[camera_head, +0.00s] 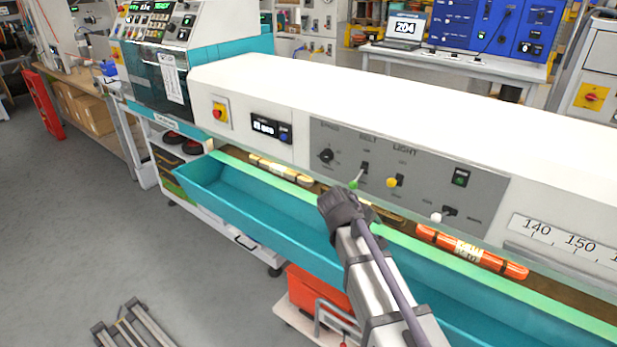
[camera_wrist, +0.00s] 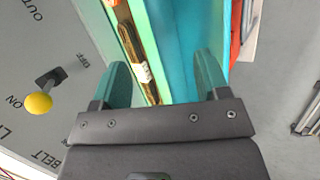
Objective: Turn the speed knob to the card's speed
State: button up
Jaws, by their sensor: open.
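The black speed knob (camera_head: 326,155) is at the left of the grey control panel (camera_head: 400,199), under a faint label; its pointer setting is too small to read. My gripper (camera_wrist: 163,78) is open and empty in the wrist view, its two teal fingers apart over the teal trough. In the head view its dark wrist end stands in front of the trough, below and right of the speed knob and apart from it; the fingers are hidden there. The speed knob is outside the wrist view. A white sheet (camera_head: 173,78) hangs on the left machine, its text unreadable; I cannot tell whether it is the card.
A green-tipped belt lever (camera_head: 354,184) and a yellow-tipped light lever (camera_head: 391,182) sit right of the speed knob; the yellow tip (camera_wrist: 39,103) shows in the wrist view. A white-tipped switch (camera_head: 437,217) is farther right. The teal trough (camera_head: 225,193) runs below the panel.

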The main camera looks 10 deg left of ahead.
jog(key=w+a+n+t+h+b, duration=0.2)
jog(key=w+a+n+t+b, duration=0.2)
jog(key=w+a+n, duration=0.4)
jog(key=n+t+b, duration=0.2)
jog(key=n+t, duration=0.5)
jog(key=n, duration=0.5)
send_near(324, 158)
jog(key=shift+h, duration=0.4)
jog(key=x, duration=0.9)
jog(key=shift+w+a+f, duration=0.1)
jog(key=shift+w+f, duration=0.1)
jog(key=shift+w, duration=0.2)
jog(key=shift+c, duration=0.2)
jog(key=c, duration=0.9)
jog(key=shift+o, duration=0.2)
